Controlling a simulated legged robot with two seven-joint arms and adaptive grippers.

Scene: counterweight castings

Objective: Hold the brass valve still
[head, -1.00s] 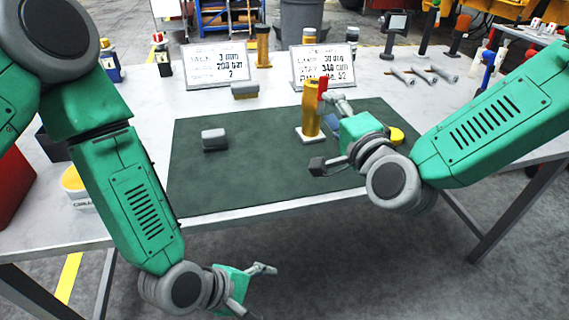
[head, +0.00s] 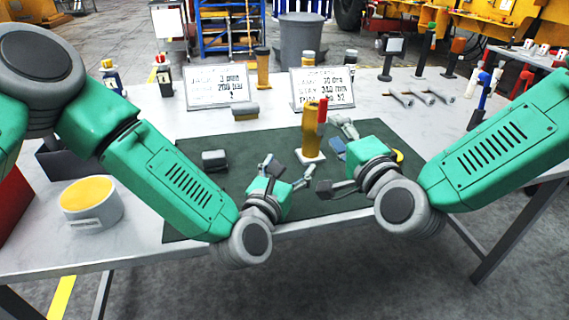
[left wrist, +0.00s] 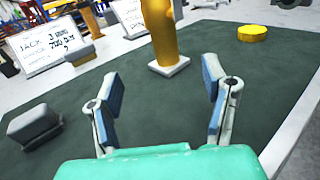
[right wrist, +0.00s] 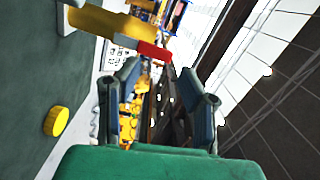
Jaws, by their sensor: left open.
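The brass valve (head: 312,142) stands upright on a pale square base on the green mat, with a red handle (head: 322,110) at its top. My left gripper (head: 287,172) is open and empty, in front and left of the valve. In the left wrist view the valve's lower body (left wrist: 160,32) stands beyond the open fingers (left wrist: 162,80); its top is cut off. My right gripper (head: 334,157) is open at the valve's right. In the right wrist view the valve (right wrist: 105,24) lies sideways beyond the open fingers (right wrist: 160,82), its red handle towards the gap; contact is not visible.
A grey block (head: 214,160) lies on the mat (head: 200,215) to the left. A yellow disc (left wrist: 252,33) lies at the mat's right. Two printed signs (head: 218,87) stand behind. A yellow-topped round container (head: 92,205) sits at the table's front left.

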